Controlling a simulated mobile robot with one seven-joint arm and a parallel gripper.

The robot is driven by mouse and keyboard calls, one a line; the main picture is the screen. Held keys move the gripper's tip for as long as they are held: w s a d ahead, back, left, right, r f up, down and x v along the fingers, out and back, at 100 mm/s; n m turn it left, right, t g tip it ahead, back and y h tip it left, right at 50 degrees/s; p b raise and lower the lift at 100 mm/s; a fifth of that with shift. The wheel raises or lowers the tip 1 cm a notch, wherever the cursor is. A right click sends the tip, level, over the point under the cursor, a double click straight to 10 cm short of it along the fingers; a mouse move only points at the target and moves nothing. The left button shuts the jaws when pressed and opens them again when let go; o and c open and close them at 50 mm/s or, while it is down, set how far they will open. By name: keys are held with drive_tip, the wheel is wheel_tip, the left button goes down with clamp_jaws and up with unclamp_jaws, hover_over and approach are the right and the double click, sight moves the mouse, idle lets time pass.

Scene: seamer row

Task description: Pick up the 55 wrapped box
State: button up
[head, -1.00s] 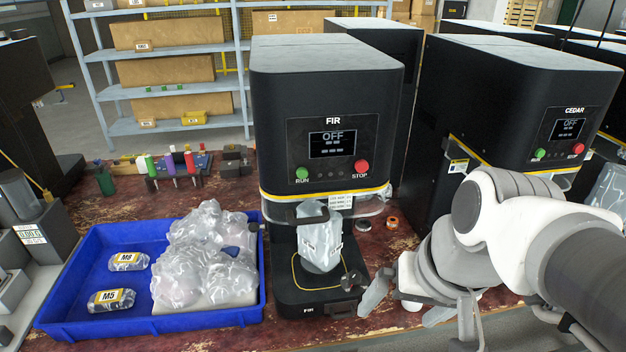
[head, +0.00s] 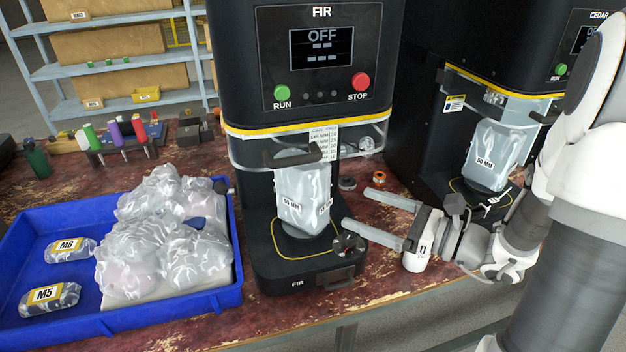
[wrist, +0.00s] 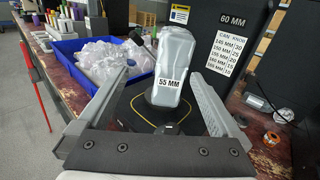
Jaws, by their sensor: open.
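The wrapped box (head: 303,200) stands on the round-marked base of the FIR machine, in clear wrap, under a guard with a dark handle. In the wrist view the box (wrist: 172,62) carries a white label reading 55 MM; its labels in the head view are too small to read surely. My gripper (head: 357,208) is open and empty, to the right of the box, with its fingers pointing at it. In the wrist view the box shows between the two fingers, beyond my gripper (wrist: 158,76). The fingers appear apart from it.
A blue tray (head: 232,285) with wrapped bundles and M5 and M8 packets stands left of the FIR machine (head: 310,110). The CEDAR machine (head: 425,140), at right, holds another wrapped box (head: 490,155). A black knob (head: 348,243) sits at the base's front right.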

sight(303, 191)
drive_tip(key=shift+m+t+h, duration=0.3)
drive_tip(key=shift+m+t, duration=0.4)
drive_tip(key=b+x, duration=0.1)
drive_tip(key=x, duration=0.4)
drive_tip(key=w+b+x, duration=0.1)
drive_tip(key=x, duration=0.5)
drive_tip(key=d+b+x, duration=0.1)
drive_tip(key=x, duration=0.4)
drive_tip(key=shift+w+a+f, duration=0.1)
drive_tip(key=shift+w+f, duration=0.15)
drive_tip(key=shift+w, duration=0.15)
drive_tip(key=c, duration=1.5)
